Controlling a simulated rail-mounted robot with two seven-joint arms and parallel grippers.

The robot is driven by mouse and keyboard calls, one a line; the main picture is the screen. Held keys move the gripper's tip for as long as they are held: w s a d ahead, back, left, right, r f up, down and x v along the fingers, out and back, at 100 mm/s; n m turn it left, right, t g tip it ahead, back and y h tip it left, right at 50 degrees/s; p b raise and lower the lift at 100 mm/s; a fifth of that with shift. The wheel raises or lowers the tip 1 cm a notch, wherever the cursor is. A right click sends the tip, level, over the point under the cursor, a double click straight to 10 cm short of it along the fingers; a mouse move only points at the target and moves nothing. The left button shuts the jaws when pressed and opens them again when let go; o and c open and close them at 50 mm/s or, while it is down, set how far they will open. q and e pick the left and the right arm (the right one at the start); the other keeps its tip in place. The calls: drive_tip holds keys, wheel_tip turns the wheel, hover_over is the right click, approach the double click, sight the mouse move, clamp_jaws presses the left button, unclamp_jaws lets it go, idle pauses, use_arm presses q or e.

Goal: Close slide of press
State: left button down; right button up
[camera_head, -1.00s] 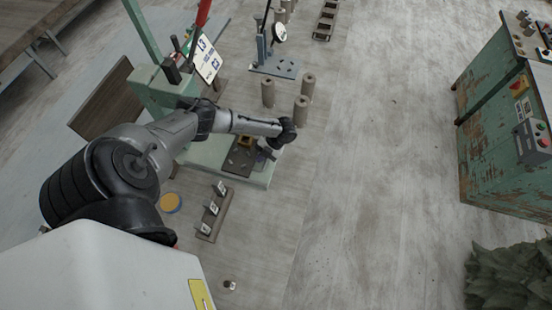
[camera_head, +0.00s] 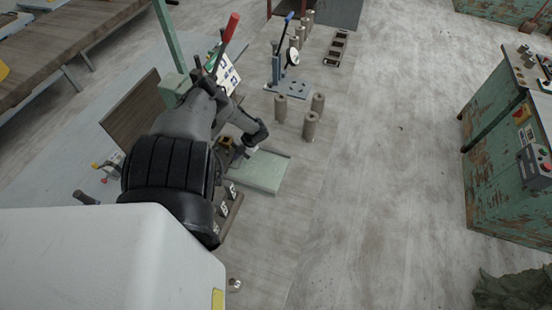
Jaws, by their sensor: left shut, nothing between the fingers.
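The press (camera_head: 172,88) is a green machine with a red-handled lever (camera_head: 229,28), at the left centre of the head view. Its pale green base (camera_head: 264,172) sticks out to the right, and the outer part of it is bare. A dark slide with a brownish block (camera_head: 227,142) sits at the inner end of the base, partly hidden by my left arm. My left gripper (camera_head: 240,157) is at the slide's outer side, low over the base. Its fingers are small and dark here, and it is shut with nothing in it. Contact with the slide cannot be made out. My right gripper is out of view.
Several clay-coloured cylinders (camera_head: 311,125) stand behind the base. A smaller press with a blue lever (camera_head: 288,85) stands further back. A rack with white tags (camera_head: 229,198) lies in front, partly behind my arm. A green cabinet (camera_head: 500,150) is at right. The middle floor is clear.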

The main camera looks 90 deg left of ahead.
use_arm(q)
drive_tip(key=shift+s+a, duration=0.1)
drive_tip(key=shift+s, duration=0.05)
idle(0.3)
drive_tip(key=shift+r, duration=0.2)
drive_tip(key=p+v, duration=0.4)
drive_tip(key=v, duration=0.5)
drive_tip(key=shift+w+r+p, duration=0.2)
drive_tip(key=shift+w+p, duration=0.15)
drive_tip(key=shift+w, duration=0.05)
